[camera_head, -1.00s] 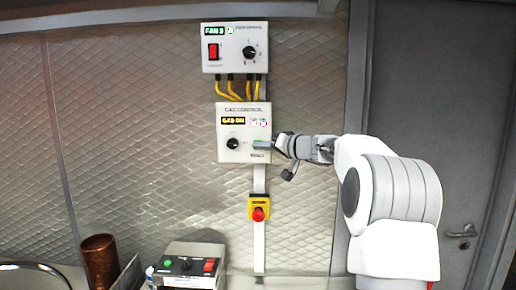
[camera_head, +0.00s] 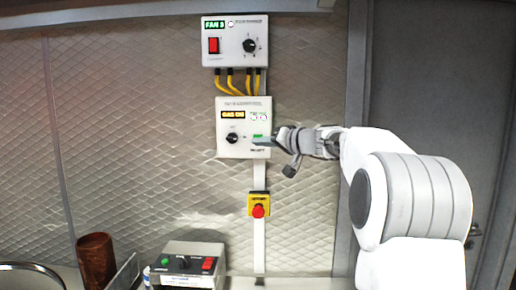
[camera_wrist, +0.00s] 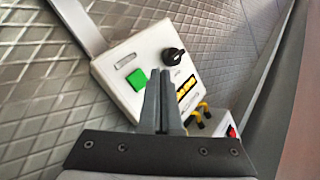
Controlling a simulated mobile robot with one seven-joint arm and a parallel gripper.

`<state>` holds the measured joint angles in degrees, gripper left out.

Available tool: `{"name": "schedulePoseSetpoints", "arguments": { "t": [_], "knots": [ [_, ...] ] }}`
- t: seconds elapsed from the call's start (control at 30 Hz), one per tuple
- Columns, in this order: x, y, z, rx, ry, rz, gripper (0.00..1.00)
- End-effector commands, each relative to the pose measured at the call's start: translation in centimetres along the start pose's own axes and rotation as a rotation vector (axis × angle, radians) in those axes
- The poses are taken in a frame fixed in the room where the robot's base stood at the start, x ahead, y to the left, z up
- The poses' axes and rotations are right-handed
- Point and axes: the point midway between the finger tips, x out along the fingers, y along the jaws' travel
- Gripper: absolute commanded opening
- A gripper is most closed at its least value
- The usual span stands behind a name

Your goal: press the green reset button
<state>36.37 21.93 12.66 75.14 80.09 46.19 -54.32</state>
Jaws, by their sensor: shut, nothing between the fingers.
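The green reset button (camera_wrist: 137,80) is a square green button on the white gas control box (camera_wrist: 112,67) in the wrist view. In the head view the button (camera_head: 258,136) shows at the lower right of the gas control box (camera_head: 224,148), whose display reads GAS ON. My gripper (camera_head: 262,141) is shut and empty, its tips just in front of the box and slightly below the button in the picture. In the wrist view my gripper (camera_wrist: 161,82) points at the box, with the button to the left of its tips. The fingers appear apart from the button.
The fan box (camera_head: 234,60) with a red switch hangs above, joined by yellow cables (camera_head: 238,84). A red emergency stop (camera_head: 258,211) is mounted below. A control box (camera_head: 186,278) with green and red buttons and a copper cup (camera_head: 96,262) stand at the lower left.

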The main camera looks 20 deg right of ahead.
Motion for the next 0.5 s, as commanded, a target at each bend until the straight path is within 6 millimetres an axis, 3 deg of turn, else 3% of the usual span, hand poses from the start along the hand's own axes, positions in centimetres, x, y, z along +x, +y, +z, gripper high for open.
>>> {"name": "schedulePoseSetpoints", "arguments": {
  "t": [0.2,0.5],
  "knots": [
    [-1.3,-0.8,1.2,-0.002,0.0,0.0,0.0],
    [-1.6,-1.2,1.2,0.0,-0.001,0.0,0.0]
  ]
}}
